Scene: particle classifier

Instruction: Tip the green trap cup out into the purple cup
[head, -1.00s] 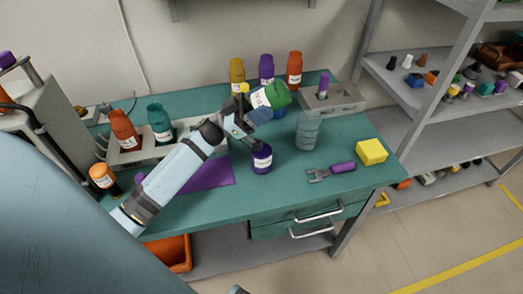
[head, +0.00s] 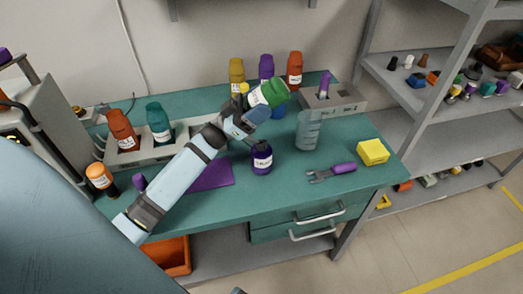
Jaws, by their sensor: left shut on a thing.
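The green trap cup (head: 272,92), with a white label, is held up over the back middle of the teal bench, tilted toward the upper right. My left gripper (head: 257,107) is shut on it; the fingers are partly hidden by the wrist and the cup. The purple cup (head: 262,161), dark with a white label, stands upright on the bench below and apart from the green cup. Whether anything is inside either cup cannot be seen. My right gripper is not in view.
Yellow (head: 237,70), purple (head: 266,66) and orange (head: 295,70) bottles stand behind the held cup. A clear beaker (head: 308,132) is right of the purple cup. A purple-handled tool (head: 335,171) and yellow block (head: 372,152) lie at right. A rack (head: 150,151) holds bottles at left.

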